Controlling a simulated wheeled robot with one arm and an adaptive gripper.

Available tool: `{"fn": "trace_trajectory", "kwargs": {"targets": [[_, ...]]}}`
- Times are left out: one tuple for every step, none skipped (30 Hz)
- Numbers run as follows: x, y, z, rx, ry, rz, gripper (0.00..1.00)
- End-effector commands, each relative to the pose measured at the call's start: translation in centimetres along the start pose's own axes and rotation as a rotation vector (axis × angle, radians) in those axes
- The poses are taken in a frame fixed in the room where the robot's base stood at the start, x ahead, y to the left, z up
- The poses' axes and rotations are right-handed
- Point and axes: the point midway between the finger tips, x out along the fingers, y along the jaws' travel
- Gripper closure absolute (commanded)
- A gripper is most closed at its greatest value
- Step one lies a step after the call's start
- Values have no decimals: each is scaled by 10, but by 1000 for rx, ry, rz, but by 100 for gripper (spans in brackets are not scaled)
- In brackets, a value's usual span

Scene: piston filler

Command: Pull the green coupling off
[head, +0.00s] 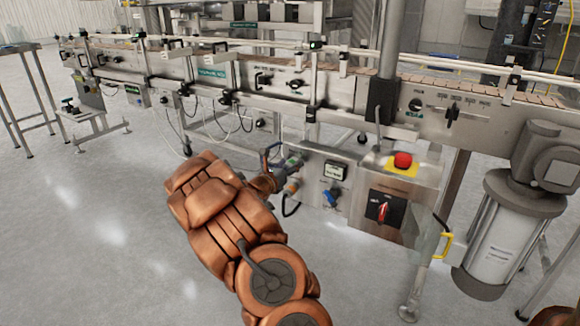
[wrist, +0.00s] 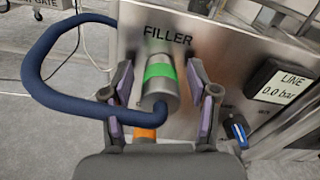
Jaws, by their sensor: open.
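The green coupling (wrist: 158,71) is a bright green band around a metal cylinder on the steel panel, just under the word FILLER in the wrist view. A dark blue hose (wrist: 48,87) runs from the cylinder's lower end and loops up to the left. My gripper (wrist: 162,80) is open, with one purple-padded finger on each side of the cylinder. I cannot tell whether either pad touches it. In the head view my gripper (head: 279,173) is at the left part of the filler panel, and my wrist hides most of the coupling.
A display (wrist: 285,83) reading LINE 0.0 bar and a blue valve handle (wrist: 238,130) are right of the coupling. An orange part (wrist: 145,134) is below it. A control box (head: 395,200) with a red button (head: 403,160) stands further right.

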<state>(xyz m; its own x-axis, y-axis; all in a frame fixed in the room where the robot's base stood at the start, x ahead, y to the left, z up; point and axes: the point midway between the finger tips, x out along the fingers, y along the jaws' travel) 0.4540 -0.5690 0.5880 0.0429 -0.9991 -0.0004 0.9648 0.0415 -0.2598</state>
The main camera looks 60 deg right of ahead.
Motion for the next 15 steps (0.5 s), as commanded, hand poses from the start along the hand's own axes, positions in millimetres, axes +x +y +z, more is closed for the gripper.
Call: {"fn": "trace_trajectory", "kwargs": {"targets": [[0, 0, 0, 0, 0, 0, 41], [0, 0, 0, 0, 0, 0, 41], [0, 0, 0, 0, 0, 0, 41], [0, 0, 0, 0, 0, 0, 41], [0, 0, 0, 0, 0, 0, 41], [0, 0, 0, 0, 0, 0, 45], [0, 0, 0, 0, 0, 0, 48], [0, 0, 0, 0, 0, 0, 51], [0, 0, 0, 0, 0, 0, 55], [0, 0, 0, 1, 0, 0, 59], [0, 0, 0, 1, 0, 0, 62], [0, 0, 0, 1, 0, 0, 66], [0, 0, 0, 1, 0, 0, 69], [0, 0, 0, 1, 0, 0, 72], [0, 0, 0, 1, 0, 0, 76]]}}
